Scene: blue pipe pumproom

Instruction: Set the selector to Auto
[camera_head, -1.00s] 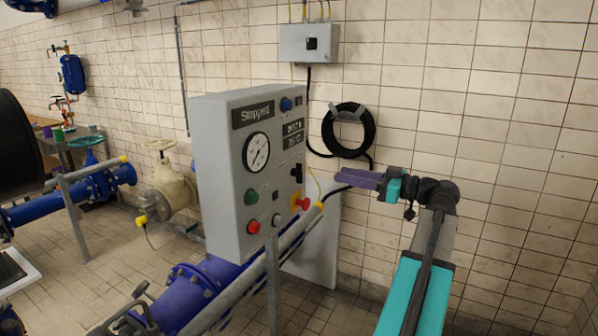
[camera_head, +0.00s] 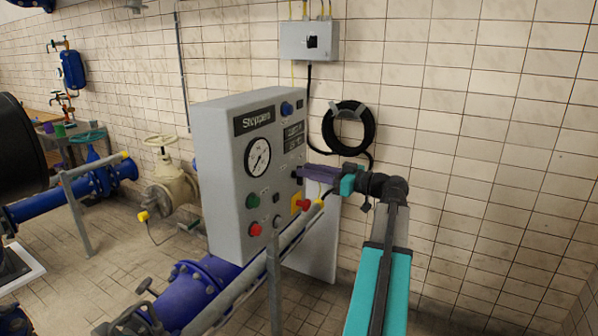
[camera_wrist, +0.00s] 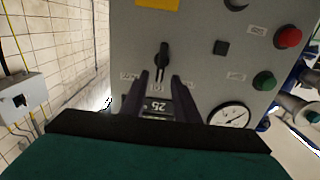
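The selector is a black lever knob on the grey control box (camera_head: 229,185). In the wrist view the selector (camera_wrist: 162,56) stands upright in the picture, with small labels around its lower side that I cannot read clearly. My gripper (camera_wrist: 160,78) is open, its two dark fingers apart, with the tips just below the knob and roughly to either side of its line. I cannot tell whether they touch it. The box's display reads "Stopped".
A red button on a yellow plate (camera_head: 299,205) sits just below my gripper. A gauge (camera_head: 257,157) and green and red buttons are on the box's front. A coiled black hose (camera_head: 349,128) hangs on the tiled wall behind. Blue pipes run below.

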